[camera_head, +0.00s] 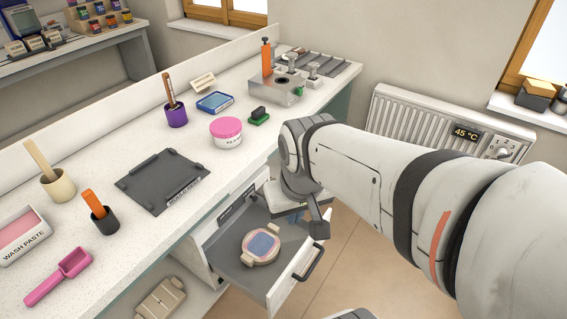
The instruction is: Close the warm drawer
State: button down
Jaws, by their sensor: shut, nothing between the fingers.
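The warm drawer (230,243) stands open, pulled out from under the white counter. Its pale front panel (288,284) faces lower right and carries a dark bar handle (311,262). A beige round holder with a blue-and-pink disc (261,246) lies inside on the dark drawer floor. My gripper (319,229) points down at the drawer's far right corner, by the top edge of the front panel. It is shut and empty. Whether it touches the panel cannot be told. My wrist hides part of the drawer's far side.
The speckled counter (95,240) holds a dark tray (163,181), a pink-lidded jar (227,132), a purple cup (176,114) and a metal device (277,87). A radiator (415,125) is on the wall behind my arm. A beige block (160,299) sits below the counter. Floor in front looks clear.

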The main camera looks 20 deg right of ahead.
jog(key=shift+d, duration=0.1)
jog(key=w+d+f+m+t+y+b, duration=0.2)
jog(key=w+d+f+m+y+b, duration=0.1)
jog(key=d+f+m+b, duration=0.95)
jog(key=w+d+f+m+t+y+b, duration=0.25)
jog(key=d+f+m+b, duration=0.55)
jog(key=f+m, duration=0.9)
jog(key=n+b, duration=0.1)
jog(key=b, duration=0.1)
send_over(323, 252)
notch_tip(323, 252, down, 8)
jog(key=shift+w+a+r, duration=0.1)
jog(key=shift+w+a, duration=0.3)
jog(key=shift+w, duration=0.15)
